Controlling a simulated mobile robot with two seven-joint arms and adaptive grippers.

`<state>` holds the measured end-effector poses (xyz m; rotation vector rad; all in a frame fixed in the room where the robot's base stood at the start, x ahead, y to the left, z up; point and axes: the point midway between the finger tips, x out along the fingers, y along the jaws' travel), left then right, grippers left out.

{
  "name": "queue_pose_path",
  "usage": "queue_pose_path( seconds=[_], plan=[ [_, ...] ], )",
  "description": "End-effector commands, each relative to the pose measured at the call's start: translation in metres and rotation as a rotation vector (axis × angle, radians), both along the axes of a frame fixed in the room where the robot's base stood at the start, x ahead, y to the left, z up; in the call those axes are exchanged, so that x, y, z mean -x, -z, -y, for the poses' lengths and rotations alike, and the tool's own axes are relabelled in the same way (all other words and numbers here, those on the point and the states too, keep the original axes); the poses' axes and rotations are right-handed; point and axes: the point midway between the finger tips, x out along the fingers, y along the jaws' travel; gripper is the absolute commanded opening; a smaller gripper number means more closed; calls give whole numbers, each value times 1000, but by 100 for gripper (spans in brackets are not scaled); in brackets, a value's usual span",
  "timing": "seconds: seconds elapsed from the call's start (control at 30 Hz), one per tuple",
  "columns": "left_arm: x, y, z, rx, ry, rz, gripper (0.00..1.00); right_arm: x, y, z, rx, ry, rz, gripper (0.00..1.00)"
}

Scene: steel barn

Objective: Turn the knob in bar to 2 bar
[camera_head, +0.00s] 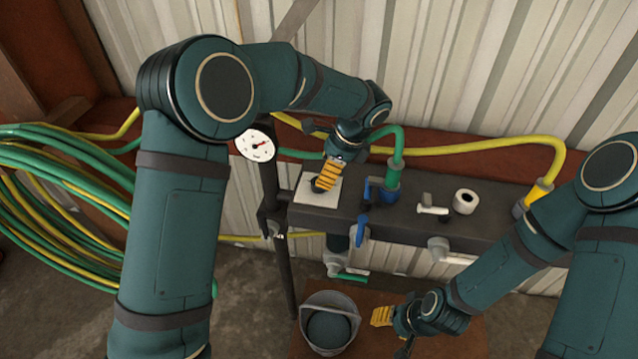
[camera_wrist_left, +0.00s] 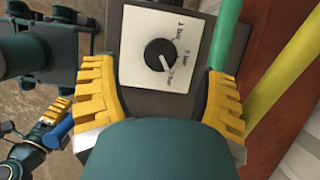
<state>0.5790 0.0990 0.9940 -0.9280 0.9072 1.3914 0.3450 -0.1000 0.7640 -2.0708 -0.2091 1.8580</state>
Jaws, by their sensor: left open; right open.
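The black round knob (camera_wrist_left: 160,54) sits on a white plate (camera_wrist_left: 135,75) with small bar labels in the left wrist view. Its white pointer line points to the lower right, towards the lowest label; the print is too small to read surely. My left gripper (camera_head: 328,177) is over the white plate (camera_head: 303,192) in the head view and hides most of the knob. In the left wrist view its yellow fingers (camera_wrist_left: 160,72) stand open on both sides of the plate, apart from the knob. My right gripper (camera_head: 381,316) is open and empty, low beside the bucket.
A dark manifold (camera_head: 400,216) carries blue valve handles (camera_head: 362,230), a white tap (camera_head: 433,209), and green and yellow hoses (camera_head: 470,146). A round gauge (camera_head: 256,144) stands left of the plate. A grey bucket (camera_head: 306,322) stands below. Coiled hoses (camera_head: 60,205) hang at the left.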

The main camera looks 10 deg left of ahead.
Motion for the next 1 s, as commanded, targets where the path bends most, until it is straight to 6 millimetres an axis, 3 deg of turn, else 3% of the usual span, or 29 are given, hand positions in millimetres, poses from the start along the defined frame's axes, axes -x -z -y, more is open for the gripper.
queue_pose_path(
  seconds=[0.1,0.3,0.7,0.77,0.9,1.0],
  plan=[
    [1,21,-9,-1,-2,-2,72,2,5,0,0,-2,-3,47],
    [0,40,-17,0,-1,0,72,1,9,0,0,-3,-2,47],
    [0,45,-19,0,-1,0,72,1,9,0,0,-3,-1,47],
    [0,45,-19,0,-1,1,56,1,9,0,0,-3,-1,47],
    [1,45,-19,0,-1,0,7,1,9,0,0,-3,-1,47],
    [1,45,-19,0,-1,0,4,1,9,0,0,-3,-1,47]
  ],
)
